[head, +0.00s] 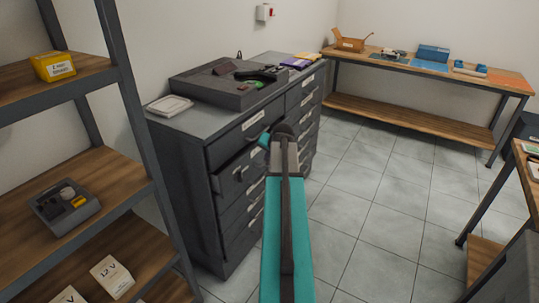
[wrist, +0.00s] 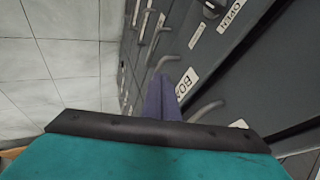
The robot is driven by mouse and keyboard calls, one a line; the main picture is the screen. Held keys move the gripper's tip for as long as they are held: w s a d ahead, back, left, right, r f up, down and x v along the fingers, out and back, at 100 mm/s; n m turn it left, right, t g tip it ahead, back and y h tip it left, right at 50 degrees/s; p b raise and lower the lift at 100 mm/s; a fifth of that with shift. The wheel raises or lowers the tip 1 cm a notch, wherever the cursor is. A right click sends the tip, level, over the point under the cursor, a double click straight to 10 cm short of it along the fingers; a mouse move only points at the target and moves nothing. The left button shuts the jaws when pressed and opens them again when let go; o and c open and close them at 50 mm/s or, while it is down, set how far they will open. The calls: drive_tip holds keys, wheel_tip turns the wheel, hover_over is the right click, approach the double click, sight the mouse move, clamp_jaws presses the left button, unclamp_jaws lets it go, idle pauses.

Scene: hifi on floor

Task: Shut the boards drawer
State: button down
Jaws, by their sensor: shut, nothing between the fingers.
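In the head view, a dark grey drawer cabinet (head: 182,195) stands by the wall. One drawer in its near column, the second from the top (head: 232,178), sticks out a little, with a dark gap above its front. Its label cannot be read there. In the wrist view, a white label starting with "BO" (wrist: 187,82) is on a drawer front close beside my gripper (wrist: 162,92); the rest of the word is hidden. My gripper is shut and empty, near the drawer handles. Whether it touches a front is unclear. In the head view my arm hides part of the fronts.
A grey tray with parts (head: 215,93) and a pale flat case (head: 169,106) lie on the cabinet top. A shelf rack (head: 140,120) stands close at left. A workbench (head: 425,71) is at the back. The tiled floor (head: 375,200) right of the cabinet is clear.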

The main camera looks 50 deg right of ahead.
sight(256, 161)
drive_tip(key=x, duration=0.4)
drive_tip(key=shift+w+d+f+p, duration=0.15)
drive_tip(key=shift+d+f+p, duration=0.05)
drive_tip(key=shift+p, duration=0.1)
drive_tip(key=shift+w+a+f+p, duration=0.1)
drive_tip(key=shift+w+p, duration=0.2)
drive_tip(key=shift+w, duration=0.75)
drive_tip(key=shift+w+a+f+p, duration=0.1)
drive_tip(key=shift+w+p, duration=0.15)
drive_tip(key=shift+w, duration=0.8)
